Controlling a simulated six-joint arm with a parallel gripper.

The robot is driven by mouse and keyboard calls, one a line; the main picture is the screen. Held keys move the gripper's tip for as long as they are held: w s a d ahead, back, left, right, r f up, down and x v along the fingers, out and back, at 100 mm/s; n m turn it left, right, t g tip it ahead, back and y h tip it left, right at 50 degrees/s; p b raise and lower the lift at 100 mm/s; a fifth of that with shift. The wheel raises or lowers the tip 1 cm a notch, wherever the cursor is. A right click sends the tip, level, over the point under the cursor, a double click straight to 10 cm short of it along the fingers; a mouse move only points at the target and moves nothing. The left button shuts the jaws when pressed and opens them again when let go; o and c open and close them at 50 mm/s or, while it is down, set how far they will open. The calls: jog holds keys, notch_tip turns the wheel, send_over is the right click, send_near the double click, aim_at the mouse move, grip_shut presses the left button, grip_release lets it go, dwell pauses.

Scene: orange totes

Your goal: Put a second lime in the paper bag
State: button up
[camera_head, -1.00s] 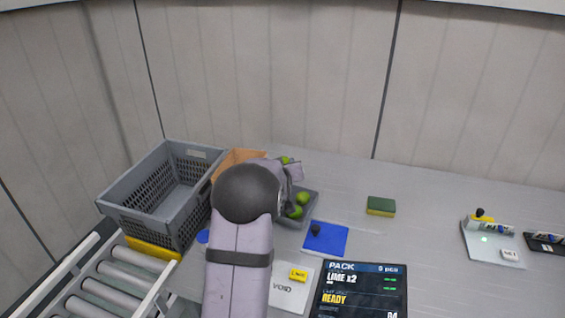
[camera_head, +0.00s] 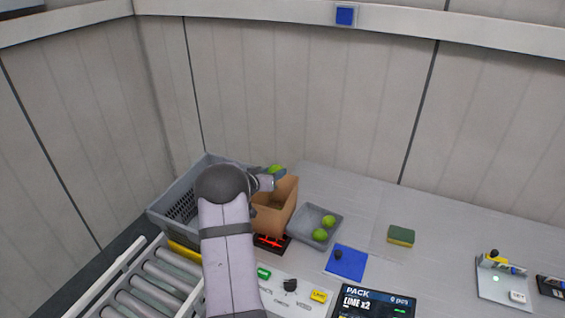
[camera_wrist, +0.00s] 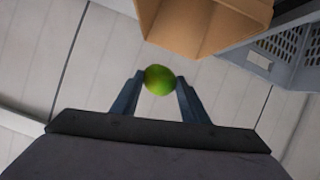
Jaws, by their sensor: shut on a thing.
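My gripper (camera_wrist: 159,80) is shut on a green lime (camera_wrist: 159,79), held between its two fingertips. In the head view the held lime (camera_head: 276,170) shows at the height of the far rim of the brown paper bag (camera_head: 278,212), outside the bag. The bag is open and upright, partly hidden by my arm. In the wrist view the bag (camera_wrist: 195,25) is at the top, with the lime just below its edge. Two more limes (camera_head: 328,221) (camera_head: 320,235) lie in the grey tray (camera_head: 304,213) right of the bag. The bag's inside bottom is hidden.
A grey crate (camera_head: 170,208) stands left of the bag, beside the roller conveyor (camera_head: 150,285). A dark pad with red marks (camera_head: 272,243) is before the bag. A blue mat (camera_head: 346,263), a sponge (camera_head: 401,235) and a screen (camera_head: 375,303) lie to the right.

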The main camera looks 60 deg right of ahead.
jog(key=shift+w+a+f+m+g, duration=0.15)
jog(key=shift+a+m+g, duration=0.2)
jog(key=shift+a, duration=0.25)
notch_tip(320, 180, down, 6)
jog(key=b, duration=0.5)
jog(key=o, duration=1.1)
jog(key=shift+a, duration=0.15)
jog(key=shift+b+v, duration=1.2)
jog(key=shift+v, duration=2.4)
